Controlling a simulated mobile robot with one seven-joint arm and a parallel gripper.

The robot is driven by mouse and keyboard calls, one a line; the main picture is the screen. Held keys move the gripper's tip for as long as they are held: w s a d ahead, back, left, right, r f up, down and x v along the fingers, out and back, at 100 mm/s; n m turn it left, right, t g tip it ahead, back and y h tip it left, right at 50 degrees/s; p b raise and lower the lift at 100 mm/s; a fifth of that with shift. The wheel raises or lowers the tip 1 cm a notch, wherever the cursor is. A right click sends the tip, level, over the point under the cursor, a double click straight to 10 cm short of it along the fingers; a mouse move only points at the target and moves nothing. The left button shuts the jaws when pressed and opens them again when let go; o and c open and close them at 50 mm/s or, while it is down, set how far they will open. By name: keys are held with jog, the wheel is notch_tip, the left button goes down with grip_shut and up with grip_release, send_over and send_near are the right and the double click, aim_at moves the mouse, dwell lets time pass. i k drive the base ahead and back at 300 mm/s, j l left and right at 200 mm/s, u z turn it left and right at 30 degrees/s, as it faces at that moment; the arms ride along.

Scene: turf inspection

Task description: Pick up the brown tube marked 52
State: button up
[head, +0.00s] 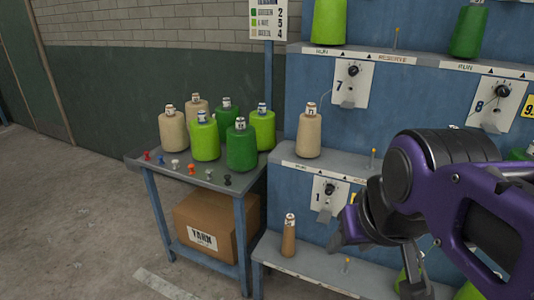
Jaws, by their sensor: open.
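A slim brown tube (289,240) stands upright on the lowest shelf (268,252) of the blue rack, near its left end. It has a small white label at its top whose number is too small to read. My gripper (382,248) is to the right of the tube and apart from it. It is open, with one finger toward the tube and the other lower right, and no object shows between them. My purple and black arm hides part of the rack behind it.
A side table (200,180) at left holds several beige and green yarn cones and small coloured pegs, with a cardboard box (215,222) underneath. A beige cone (309,137) stands on the shelf above the tube. Floor at left is clear.

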aim_at(288, 244)
jog(key=i+j+z, duration=0.1)
jog(key=i+j, duration=0.2)
jog(key=i+j+z, duration=0.1)
jog(key=i+j, duration=0.2)
jog(key=j, duration=0.15)
jog(key=i+j, duration=0.25)
jog(key=j, duration=0.15)
jog(key=z, duration=0.05)
